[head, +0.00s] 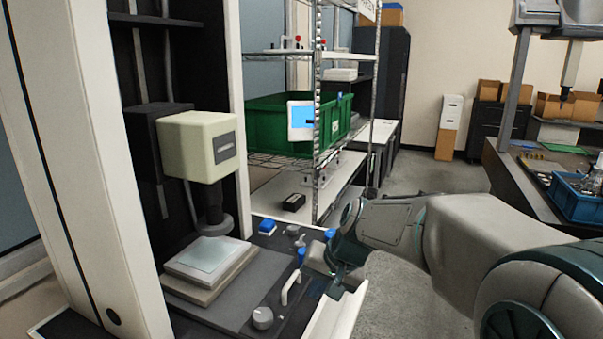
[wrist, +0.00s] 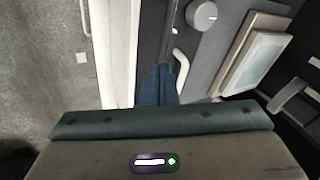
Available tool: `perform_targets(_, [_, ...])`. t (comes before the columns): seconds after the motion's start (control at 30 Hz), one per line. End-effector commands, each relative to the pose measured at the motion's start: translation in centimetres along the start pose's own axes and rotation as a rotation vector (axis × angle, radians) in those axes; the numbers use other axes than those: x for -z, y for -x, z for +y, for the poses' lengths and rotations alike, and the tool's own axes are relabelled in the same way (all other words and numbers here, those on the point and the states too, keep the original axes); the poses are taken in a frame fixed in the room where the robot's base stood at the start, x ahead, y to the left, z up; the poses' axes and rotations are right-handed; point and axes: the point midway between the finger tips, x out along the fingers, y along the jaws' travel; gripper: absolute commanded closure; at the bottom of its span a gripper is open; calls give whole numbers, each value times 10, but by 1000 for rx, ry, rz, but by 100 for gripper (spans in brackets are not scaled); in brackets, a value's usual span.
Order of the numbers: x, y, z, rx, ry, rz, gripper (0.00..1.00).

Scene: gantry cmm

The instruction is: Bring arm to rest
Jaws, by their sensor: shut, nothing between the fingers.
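My gripper (head: 312,287) is low at the front right of the measuring machine's base in the head view. In the wrist view its two dark blue fingers (wrist: 159,85) lie together, with nothing between them. They appear close beside a white curved handle (wrist: 181,66), which also shows in the head view (head: 291,281). I cannot tell whether they touch it. My arm (head: 470,230) reaches in from the right of the head view, bent down toward the machine.
The machine has a cream head (head: 198,145) above a pale plate (head: 208,257), and a round knob (head: 262,318) at the front. A wire shelf behind holds a green crate (head: 272,128). A bench with a blue bin (head: 578,200) stands right. Floor between is clear.

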Motion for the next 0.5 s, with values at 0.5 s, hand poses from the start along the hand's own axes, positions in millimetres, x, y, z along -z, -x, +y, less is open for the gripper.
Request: perform_targets(0.5, [-146,64,129,-341,187,12,100])
